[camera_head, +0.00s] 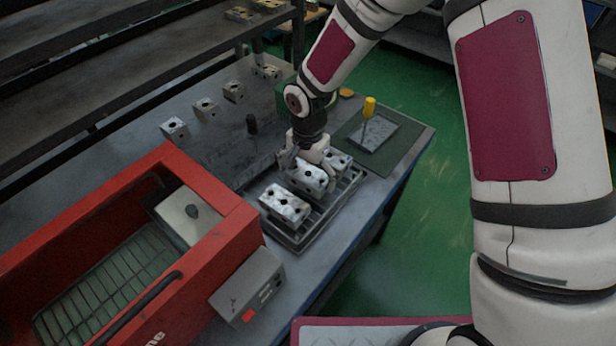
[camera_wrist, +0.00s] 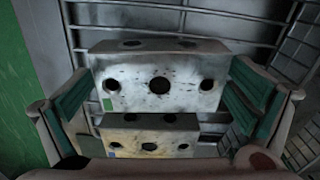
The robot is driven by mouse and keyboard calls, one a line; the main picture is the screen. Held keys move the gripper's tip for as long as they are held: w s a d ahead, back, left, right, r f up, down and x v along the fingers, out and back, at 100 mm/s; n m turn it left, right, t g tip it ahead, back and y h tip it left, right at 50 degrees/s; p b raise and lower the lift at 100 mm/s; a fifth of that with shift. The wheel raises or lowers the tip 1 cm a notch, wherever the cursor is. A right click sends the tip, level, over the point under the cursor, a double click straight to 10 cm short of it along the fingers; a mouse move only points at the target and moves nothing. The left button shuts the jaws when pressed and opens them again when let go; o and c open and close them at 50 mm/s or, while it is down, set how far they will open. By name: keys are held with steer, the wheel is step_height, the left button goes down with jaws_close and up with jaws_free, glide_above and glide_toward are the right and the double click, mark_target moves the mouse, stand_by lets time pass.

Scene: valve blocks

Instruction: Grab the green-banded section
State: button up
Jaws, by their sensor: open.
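A grey metal valve block (camera_wrist: 160,82) with dark holes lies between my fingers in the wrist view. A small green mark (camera_wrist: 108,104) shows at the lower left of its face. My gripper (camera_wrist: 162,92) is open, with one green-padded finger on each side of this block; dark gaps show beside it. In the head view my gripper (camera_head: 307,157) is low over the tray, at the middle block (camera_head: 312,176). A second block (camera_wrist: 150,140) with a small blue mark shows below the first in the wrist view. The green mark cannot be made out in the head view.
The dark slotted tray (camera_head: 296,241) also holds a front block (camera_head: 285,204) and a back block (camera_head: 340,159). A red machine (camera_head: 225,235) and a grey box (camera_head: 248,285) stand to the left. A yellow-handled tool (camera_head: 369,107) stands behind right. Several blocks line the table's back.

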steer(key=c, duration=1.4)
steer(key=shift+r, duration=0.1)
